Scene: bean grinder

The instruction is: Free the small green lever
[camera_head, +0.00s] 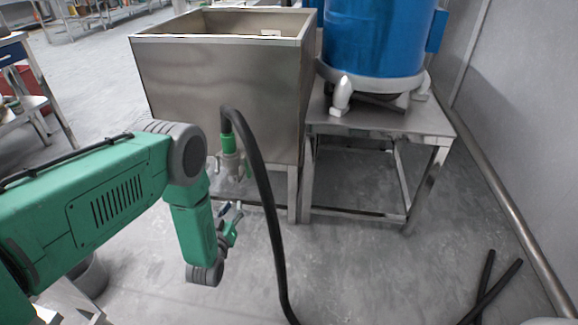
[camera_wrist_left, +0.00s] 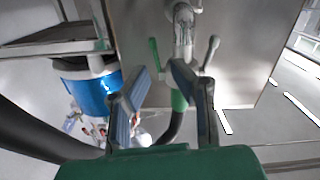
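The small green lever (camera_wrist_left: 154,55) stands upright in the left wrist view, left of a metal valve body (camera_wrist_left: 183,35). A grey lever (camera_wrist_left: 211,52) is on the valve's right side. A green hose fitting (camera_wrist_left: 179,100) shows below the valve, partly behind my right-hand finger. My left gripper (camera_wrist_left: 163,90) is open, with its two fingers apart; the green lever's lower end appears near the gap between their tips. I cannot tell whether anything touches. In the head view my left gripper (camera_head: 232,218) is small, below the valve (camera_head: 230,163). My right gripper is not in view.
A steel hopper (camera_head: 225,75) stands above the valve. A black hose (camera_head: 265,200) hangs from the green fitting to the floor, right of my gripper. A blue drum (camera_head: 375,40) stands on a steel table (camera_head: 415,118) at right. Black rods (camera_head: 490,290) lie on the floor.

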